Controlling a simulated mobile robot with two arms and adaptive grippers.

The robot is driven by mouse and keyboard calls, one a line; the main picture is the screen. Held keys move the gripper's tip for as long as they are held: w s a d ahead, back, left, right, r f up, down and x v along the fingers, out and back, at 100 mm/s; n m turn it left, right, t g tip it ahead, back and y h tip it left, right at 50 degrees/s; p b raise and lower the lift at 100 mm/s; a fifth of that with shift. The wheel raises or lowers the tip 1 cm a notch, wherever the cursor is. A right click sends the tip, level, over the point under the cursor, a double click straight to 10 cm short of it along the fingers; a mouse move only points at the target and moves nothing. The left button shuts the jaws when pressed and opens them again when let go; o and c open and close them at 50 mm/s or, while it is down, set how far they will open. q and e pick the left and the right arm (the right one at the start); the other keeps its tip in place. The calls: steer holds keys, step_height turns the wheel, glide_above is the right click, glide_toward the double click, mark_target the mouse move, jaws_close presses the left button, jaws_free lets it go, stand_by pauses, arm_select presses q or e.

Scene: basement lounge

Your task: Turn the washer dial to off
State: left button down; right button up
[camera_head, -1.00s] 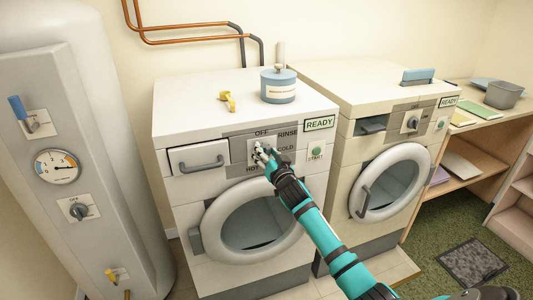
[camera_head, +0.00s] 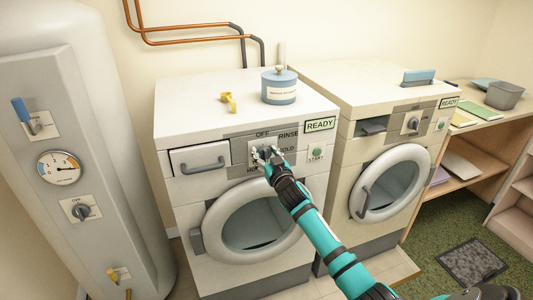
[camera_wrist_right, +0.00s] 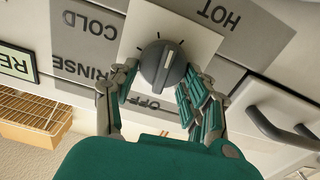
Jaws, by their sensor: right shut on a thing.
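The left washer (camera_head: 190,205) has a grey control panel with a round dark grey dial on a pale plate, ringed by the labels OFF, RINSE, COLD and HOT. My right gripper (camera_head: 266,153) is at this dial, its arm coming in from the lower right. In the right wrist view, which is upside down, the dial (camera_wrist_right: 162,65) sits between the fingers of my right gripper (camera_wrist_right: 160,90), shut on its sides. A short white mark shows on the dial's face, on the side away from the OFF label (camera_wrist_right: 146,102). My left gripper is not in view.
A READY sign (camera_head: 320,125) and a green START button (camera_head: 317,151) are right of the dial. A drawer (camera_head: 200,158) is left of it. A second washer (camera_head: 345,150) stands to the right. A blue-lidded tub (camera_head: 279,88) and yellow object (camera_head: 228,102) lie on top.

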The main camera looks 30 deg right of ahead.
steer(key=n, duration=0.4)
steer(key=shift+a+n, duration=0.2)
steer(key=shift+n, duration=0.1)
steer(key=n, duration=0.4)
steer(key=shift+w+a+f+n, duration=0.1)
steer(key=shift+a+f+n, duration=0.05)
steer(key=shift+n, duration=0.15)
steer(key=n, duration=0.4)
steer(key=shift+a+f+n, duration=0.15)
steer(key=shift+f+n, duration=0.05)
steer(key=shift+n, duration=0.1)
steer(key=n, duration=0.4)
steer(key=shift+f+p, duration=0.2)
steer(key=shift+p, duration=0.15)
steer(key=n, duration=0.5)
steer(key=shift+f, duration=0.25)
steer(key=n+p, duration=0.1)
steer(key=n, duration=0.2)
steer(key=shift+f+n, duration=0.1)
steer(key=shift+n, duration=0.2)
steer(key=n, duration=0.2)
steer(key=n+p, duration=0.1)
steer(key=n, duration=0.1)
steer(key=shift+d+f+n, duration=0.15)
steer(key=shift+d+n, duration=0.15)
steer(key=shift+d, duration=0.05)
steer(key=shift+d+f+n+p, duration=0.15)
steer(key=shift+n+p, duration=0.6)
steer(key=shift+n, duration=1.45)
